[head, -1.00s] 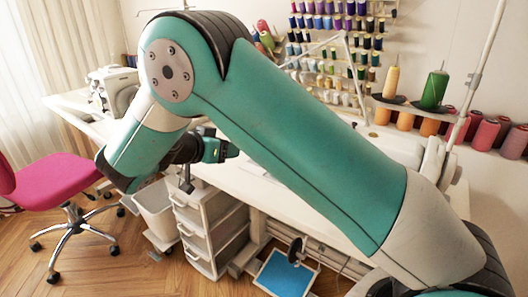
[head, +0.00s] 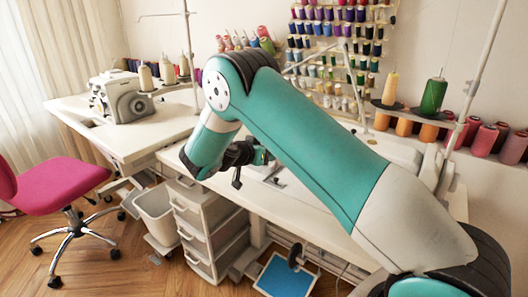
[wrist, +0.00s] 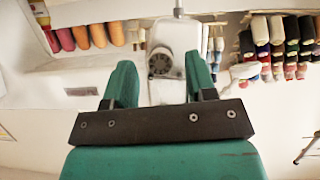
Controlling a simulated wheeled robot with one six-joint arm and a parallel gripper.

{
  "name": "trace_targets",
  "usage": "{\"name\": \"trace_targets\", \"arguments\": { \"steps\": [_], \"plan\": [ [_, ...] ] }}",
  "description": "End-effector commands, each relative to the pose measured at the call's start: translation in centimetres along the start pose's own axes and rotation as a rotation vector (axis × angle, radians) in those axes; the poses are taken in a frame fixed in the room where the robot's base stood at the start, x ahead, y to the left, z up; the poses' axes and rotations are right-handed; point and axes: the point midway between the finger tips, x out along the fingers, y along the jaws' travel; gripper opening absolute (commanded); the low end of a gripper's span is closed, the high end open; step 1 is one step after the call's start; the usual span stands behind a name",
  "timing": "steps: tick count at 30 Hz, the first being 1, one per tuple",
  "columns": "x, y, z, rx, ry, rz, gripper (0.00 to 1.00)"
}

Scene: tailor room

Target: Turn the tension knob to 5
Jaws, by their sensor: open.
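In the wrist view a white sewing machine (wrist: 178,36) stands beyond my gripper (wrist: 159,70). A round grey knob or dial (wrist: 160,62) on it lies between my two green fingers in the picture; I cannot tell for sure that it is the tension knob, and no number on it can be read. My gripper is open and empty, with the fingers apart and a gap to the machine. In the head view my gripper (head: 262,157) is small and partly hidden by my wrist, above the white table (head: 300,212). My arm hides much of the machine there.
Another machine (head: 122,98) stands on the left table. A pink chair (head: 60,182), a white bin (head: 155,212) and a drawer unit (head: 205,228) are on the floor. Thread cones (head: 434,94) and a spool rack (head: 335,50) are behind the table.

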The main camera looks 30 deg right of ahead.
Motion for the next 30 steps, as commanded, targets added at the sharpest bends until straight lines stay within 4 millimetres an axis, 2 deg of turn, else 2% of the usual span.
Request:
{"name": "trace_targets", "arguments": {
  "steps": [9,10,16,23,30],
  "plan": [
    [0.33,-0.02,0.02,-0.001,0.000,-0.001,0.51],
    [0.32,-0.02,0.02,-0.001,0.000,-0.001,0.49],
    [0.29,-0.02,0.02,-0.001,0.000,-0.001,0.03],
    [0.31,0.01,0.11,0.006,0.000,-0.003,0.02],
    [0.46,0.06,0.46,0.083,0.001,-0.033,0.02]
  ]
}}
